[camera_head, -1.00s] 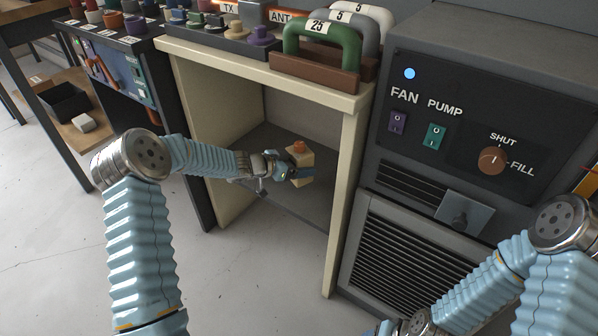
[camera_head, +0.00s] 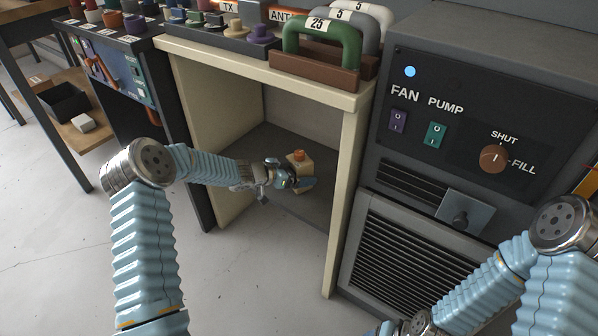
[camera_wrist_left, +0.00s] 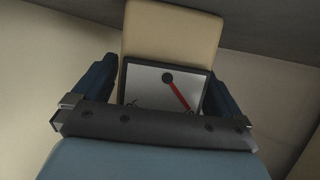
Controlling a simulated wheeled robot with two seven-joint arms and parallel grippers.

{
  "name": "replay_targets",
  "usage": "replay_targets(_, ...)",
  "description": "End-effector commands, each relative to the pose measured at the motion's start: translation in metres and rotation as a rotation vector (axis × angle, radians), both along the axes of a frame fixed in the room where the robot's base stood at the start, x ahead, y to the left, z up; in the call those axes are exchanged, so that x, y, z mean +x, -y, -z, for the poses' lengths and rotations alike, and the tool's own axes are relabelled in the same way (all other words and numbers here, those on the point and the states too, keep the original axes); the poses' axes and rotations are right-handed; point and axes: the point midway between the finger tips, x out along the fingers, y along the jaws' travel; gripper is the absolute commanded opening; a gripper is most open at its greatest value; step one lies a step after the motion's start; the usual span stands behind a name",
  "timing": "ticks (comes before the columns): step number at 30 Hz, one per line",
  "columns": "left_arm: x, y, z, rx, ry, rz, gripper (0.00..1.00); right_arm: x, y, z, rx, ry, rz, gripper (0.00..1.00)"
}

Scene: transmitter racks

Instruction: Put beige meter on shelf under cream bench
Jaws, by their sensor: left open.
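The lower part of the meter is hidden by the gripper. My right arm shows at lower right; its gripper is out of view.
A dark cabinet (camera_head: 480,110) with fan and pump switches stands right of the bench. The bench's cream front leg (camera_head: 343,200) bounds the opening on the right. Green, grey and white handled weights (camera_head: 320,50) sit on the bench top. Floor is clear in front.

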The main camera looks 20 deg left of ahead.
Motion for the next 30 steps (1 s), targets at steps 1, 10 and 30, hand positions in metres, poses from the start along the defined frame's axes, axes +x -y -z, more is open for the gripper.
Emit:
replay_targets(1,0.000,-0.001,-0.004,0.001,0.001,-0.001,1.00,0.000,0.000,-0.002,0.001,0.000,-0.001,0.59)
replay_targets(10,-0.039,-0.038,-0.025,0.003,0.000,-0.003,1.00,-0.001,-0.001,-0.004,0.002,-0.001,-0.003,0.59)
replay_targets(30,-0.082,-0.075,-0.048,0.000,0.000,0.000,1.00,-0.001,-0.003,-0.008,0.004,-0.002,-0.005,0.59)
